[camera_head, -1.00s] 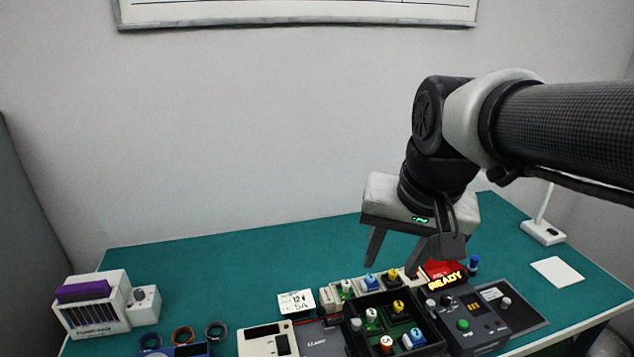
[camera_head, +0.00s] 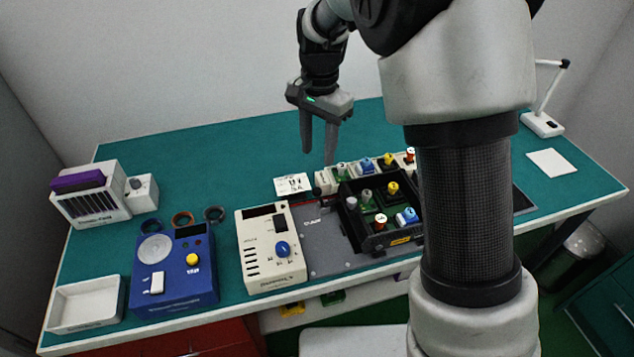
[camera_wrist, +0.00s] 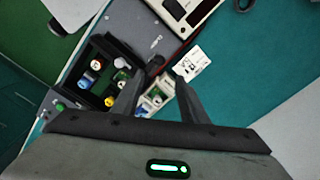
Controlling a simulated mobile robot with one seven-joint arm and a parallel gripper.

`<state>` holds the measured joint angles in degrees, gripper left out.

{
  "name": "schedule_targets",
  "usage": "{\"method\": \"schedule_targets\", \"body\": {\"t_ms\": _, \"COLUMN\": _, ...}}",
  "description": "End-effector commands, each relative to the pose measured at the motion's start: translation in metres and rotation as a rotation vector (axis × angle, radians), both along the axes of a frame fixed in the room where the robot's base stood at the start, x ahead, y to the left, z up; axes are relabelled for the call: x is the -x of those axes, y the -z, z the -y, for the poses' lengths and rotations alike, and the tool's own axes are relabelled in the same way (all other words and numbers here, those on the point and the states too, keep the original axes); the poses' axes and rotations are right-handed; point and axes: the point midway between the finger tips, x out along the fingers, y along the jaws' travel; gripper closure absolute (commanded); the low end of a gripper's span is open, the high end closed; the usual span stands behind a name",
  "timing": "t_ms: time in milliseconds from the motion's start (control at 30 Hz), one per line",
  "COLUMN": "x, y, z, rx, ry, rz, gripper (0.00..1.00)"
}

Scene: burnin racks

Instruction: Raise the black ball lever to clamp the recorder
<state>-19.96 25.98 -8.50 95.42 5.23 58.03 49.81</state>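My gripper (camera_head: 318,157) is open and empty, pointing down above the back of the bench near the white card (camera_head: 293,184). In the wrist view its two fingers (camera_wrist: 158,75) stand apart, near a dark rounded knob (camera_wrist: 155,61) that may be the black ball; its lever is not clear. A grey plate (camera_head: 322,243) with white lettering lies between the cream unit and the black tray (camera_head: 357,232). The tray holds several coloured-knob parts. I cannot tell for sure which thing is the recorder. My arm hides the right part of the fixture in the head view.
A cream unit (camera_head: 268,264) with a blue knob and a blue unit (camera_head: 172,275) stand to the left. A white tray (camera_head: 88,306) sits at the front left. Coloured-knob parts (camera_head: 366,164) line the black tray's back. The green bench top (camera_head: 230,170) behind is clear.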

Motion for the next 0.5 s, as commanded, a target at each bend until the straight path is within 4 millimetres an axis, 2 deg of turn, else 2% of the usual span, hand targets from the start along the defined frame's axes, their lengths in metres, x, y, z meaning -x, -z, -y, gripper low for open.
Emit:
{"method": "schedule_targets", "body": {"t_ms": 33, "x": 0.001, "y": 0.013, "z": 0.000, "rx": 0.001, "ry": 0.000, "rz": -0.003, "gripper": 0.60}}
{"method": "schedule_targets", "body": {"t_ms": 300, "x": 0.000, "y": 0.072, "z": -0.001, "rx": 0.000, "ry": 0.001, "rz": -0.004, "gripper": 0.60}}
{"method": "schedule_targets", "body": {"t_ms": 500, "x": -0.001, "y": 0.107, "z": -0.001, "rx": 0.000, "ry": -0.001, "rz": -0.001, "gripper": 0.60}}
